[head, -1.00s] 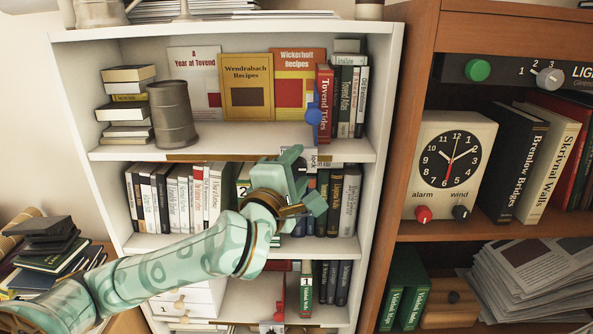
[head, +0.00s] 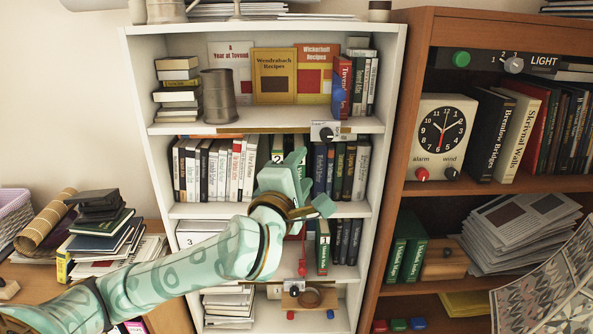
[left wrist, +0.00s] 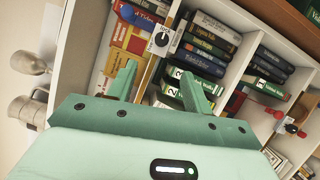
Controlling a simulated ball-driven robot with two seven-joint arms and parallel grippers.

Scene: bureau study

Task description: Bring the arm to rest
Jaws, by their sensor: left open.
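My left arm (head: 185,268) comes in from the lower left of the head view, reaching toward the white bookcase. Its gripper (head: 310,183) is open in front of the bookcase's middle shelf and overlaps the books behind it. I see nothing between its fingers. In the left wrist view the two green fingers (left wrist: 158,84) stand apart, with shelf books and a knob plate behind them. I cannot tell how far the fingertips are from the books. My right gripper is not in view.
The white bookcase (head: 397,95) and the brown bookcase (head: 418,70) stand side by side. A clock (head: 441,137) stands in the brown one. A book pile (head: 103,240) lies on the desk at left. A patterned surface (head: 550,285) fills the lower right. Bare wall shows at upper left.

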